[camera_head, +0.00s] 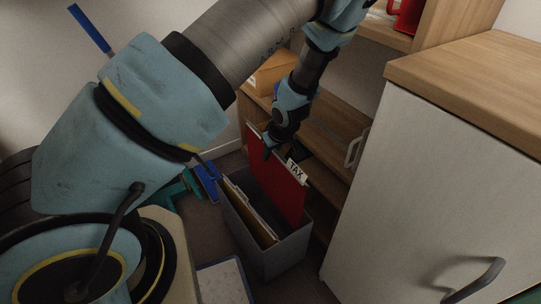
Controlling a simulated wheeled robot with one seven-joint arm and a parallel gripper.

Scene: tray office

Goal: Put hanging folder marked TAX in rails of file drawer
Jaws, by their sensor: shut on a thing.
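A red hanging folder (279,178) with a white tab marked TAX hangs upright from my gripper (269,150), which is shut on its top edge. The folder's lower part is inside the grey open-topped file drawer (273,262), near its right and back side. Whether its hooks touch the rails I cannot tell. Other folders in tan and pale colours (252,212) stand in the drawer to the left of the red one. The gripper's fingertips are small and partly dark in the camera_head view.
A white cabinet (430,170) with a wooden top and grey handle stands close on the right. Wooden shelving (335,120) is behind the drawer. A blue and teal item (200,183) and a pale flat board (222,282) lie on the floor left of it.

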